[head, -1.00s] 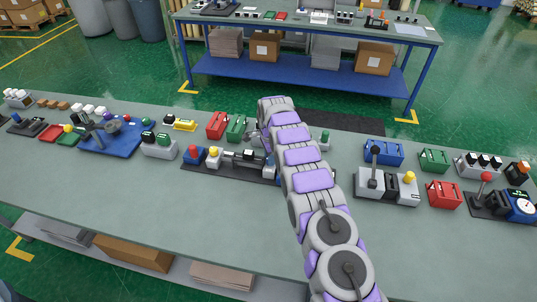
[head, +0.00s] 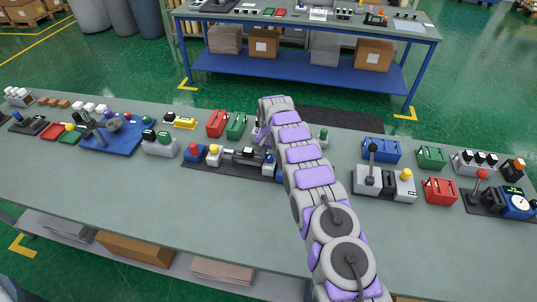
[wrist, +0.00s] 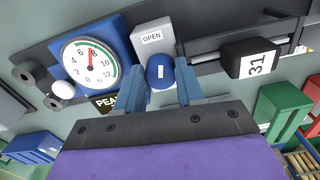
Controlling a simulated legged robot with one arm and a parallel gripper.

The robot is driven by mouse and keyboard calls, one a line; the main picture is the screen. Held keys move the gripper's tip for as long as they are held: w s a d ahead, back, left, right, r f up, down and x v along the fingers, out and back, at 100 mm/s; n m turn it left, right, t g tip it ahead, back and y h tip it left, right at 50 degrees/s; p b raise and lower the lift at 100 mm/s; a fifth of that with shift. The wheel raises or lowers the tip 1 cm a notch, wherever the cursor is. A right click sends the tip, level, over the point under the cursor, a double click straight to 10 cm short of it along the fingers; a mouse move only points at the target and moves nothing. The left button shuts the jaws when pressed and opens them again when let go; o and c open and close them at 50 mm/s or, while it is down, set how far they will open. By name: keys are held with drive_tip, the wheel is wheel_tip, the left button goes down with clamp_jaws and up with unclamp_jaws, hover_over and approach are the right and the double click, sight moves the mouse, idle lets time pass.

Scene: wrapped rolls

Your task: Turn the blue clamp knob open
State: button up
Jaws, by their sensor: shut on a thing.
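In the wrist view the blue clamp knob (wrist: 160,72) sits just below a light grey block labelled OPEN (wrist: 152,38). It is round with a small pale mark on its face. My gripper (wrist: 160,80) has one finger on each side of the knob and is shut on it. In the head view my arm hides the gripper tips and the knob.
A blue-framed dial gauge (wrist: 90,55) is left of the knob, with a white ball (wrist: 63,90) beside it. A black block marked 31 (wrist: 250,60) sits on a rail to the right. Green boxes (wrist: 288,108) are close at the lower right.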

drive_tip(key=shift+w+d+r+n, duration=0.1)
drive_tip(key=shift+w+r+n, duration=0.15)
drive_tip(key=shift+n, duration=0.55)
drive_tip(key=shift+w+d+r+n, duration=0.1)
drive_tip(key=shift+w+n, duration=0.1)
drive_tip(key=shift+n, duration=0.6)
drive_tip(key=shift+a, duration=0.1)
drive_tip(key=o, duration=0.7)
drive_tip(key=shift+w, duration=0.1)
drive_tip(key=shift+o, duration=1.4)
drive_tip(key=shift+f, duration=0.25)
drive_tip(key=shift+o, duration=0.3)
drive_tip(key=shift+s, duration=0.25)
drive_tip(key=shift+a, duration=0.1)
drive_tip(key=shift+r, duration=0.1)
